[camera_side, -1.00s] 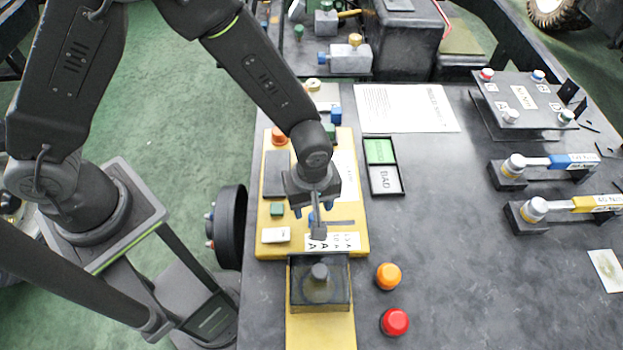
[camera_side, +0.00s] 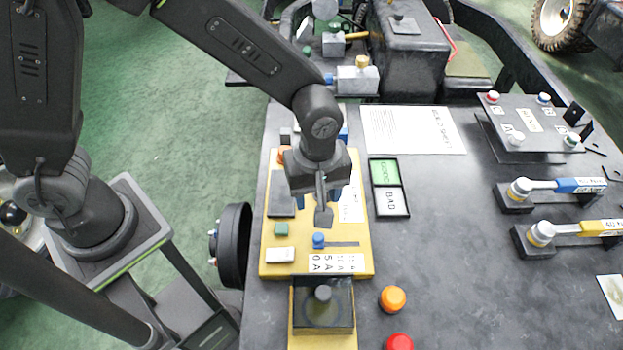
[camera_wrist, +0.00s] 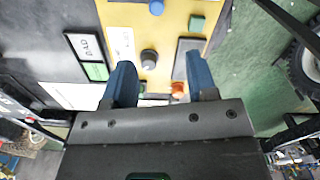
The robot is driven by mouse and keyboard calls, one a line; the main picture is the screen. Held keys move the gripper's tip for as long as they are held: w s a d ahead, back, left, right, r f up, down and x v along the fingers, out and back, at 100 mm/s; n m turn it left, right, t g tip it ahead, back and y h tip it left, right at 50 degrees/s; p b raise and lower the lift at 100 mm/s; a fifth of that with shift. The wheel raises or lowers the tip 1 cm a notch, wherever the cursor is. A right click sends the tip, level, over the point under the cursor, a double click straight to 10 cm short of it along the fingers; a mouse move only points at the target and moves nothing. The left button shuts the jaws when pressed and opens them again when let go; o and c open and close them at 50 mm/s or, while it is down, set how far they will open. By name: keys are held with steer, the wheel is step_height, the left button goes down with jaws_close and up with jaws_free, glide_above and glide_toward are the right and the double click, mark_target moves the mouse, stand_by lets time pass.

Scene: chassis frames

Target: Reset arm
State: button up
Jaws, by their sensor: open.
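My gripper (camera_side: 322,205) hangs above the yellow panel (camera_side: 350,262) in the side view, pointing down. In the wrist view its two blue fingers (camera_wrist: 160,80) are spread apart with nothing between them. Below and between them, a dark round knob (camera_wrist: 149,57) shows on the panel in the wrist view. The panel carries a blue slider knob (camera_side: 318,240), a green button (camera_side: 281,229), a white switch (camera_side: 280,255) and a dark screen (camera_side: 282,195). My gripper hides part of the panel in the side view.
A clear-covered box (camera_side: 323,318) stands at the panel's near end. Orange (camera_side: 392,299) and red (camera_side: 399,342) buttons are to its right. A GOOD/BAD indicator (camera_side: 390,202) and a paper sheet (camera_side: 412,130) lie right of the panel.

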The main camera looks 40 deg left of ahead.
steer(key=s+a+r+m+t, duration=0.2)
steer(key=s+a+r+m, duration=0.3)
steer(key=a+r, duration=0.4)
steer(key=s+a+r+m+t, duration=0.3)
steer(key=s+a+r+m, duration=0.2)
steer(key=a+r, duration=0.4)
steer(key=shift+a+m+t, duration=0.15)
steer(key=shift+m+t, duration=0.15)
steer(key=shift+m, duration=0.6)
